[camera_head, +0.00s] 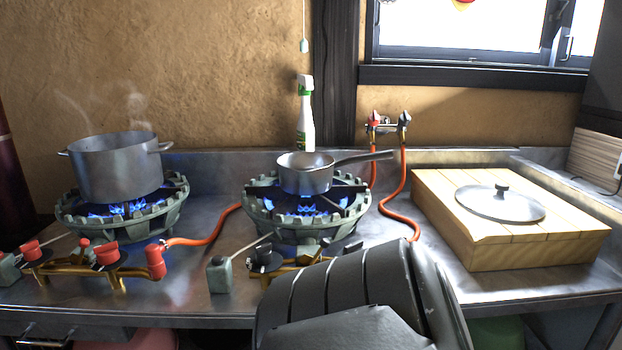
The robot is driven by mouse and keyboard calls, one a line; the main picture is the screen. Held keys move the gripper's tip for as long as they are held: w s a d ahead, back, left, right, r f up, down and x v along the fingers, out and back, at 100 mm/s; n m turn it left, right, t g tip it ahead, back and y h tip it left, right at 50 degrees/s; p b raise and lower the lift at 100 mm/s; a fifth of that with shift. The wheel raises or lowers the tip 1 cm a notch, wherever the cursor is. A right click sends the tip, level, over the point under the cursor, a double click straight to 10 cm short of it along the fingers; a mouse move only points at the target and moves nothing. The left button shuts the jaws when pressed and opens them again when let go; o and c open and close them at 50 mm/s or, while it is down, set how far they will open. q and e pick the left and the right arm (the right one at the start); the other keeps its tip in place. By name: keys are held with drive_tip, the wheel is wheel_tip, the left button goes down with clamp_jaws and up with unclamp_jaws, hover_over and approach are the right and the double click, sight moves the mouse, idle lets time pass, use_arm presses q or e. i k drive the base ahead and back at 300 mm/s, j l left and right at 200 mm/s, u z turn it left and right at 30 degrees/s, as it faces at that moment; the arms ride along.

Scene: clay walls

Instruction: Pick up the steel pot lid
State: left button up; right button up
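The steel pot lid (499,204) is a round, flat grey disc with a dark knob on top. It lies flat, knob up, on a pale wooden slatted box (468,247) at the right of the counter. Neither of my grippers shows in the head view. A dark ribbed part of my own body fills the bottom middle and hides some of the counter's front edge. Nothing touches or covers the lid.
A steaming pot (112,168) stands on the lit left burner (130,228). A small saucepan (303,178) stands on the lit middle burner (258,219), its handle pointing right. An orange hose (399,196) runs left of the box. A spray bottle (305,122) is behind the saucepan.

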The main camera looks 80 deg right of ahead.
sight(500, 201)
drive_tip(key=z, duration=3.6)
drive_tip(key=l+u, duration=0.35)
drive_tip(key=l, duration=1.75)
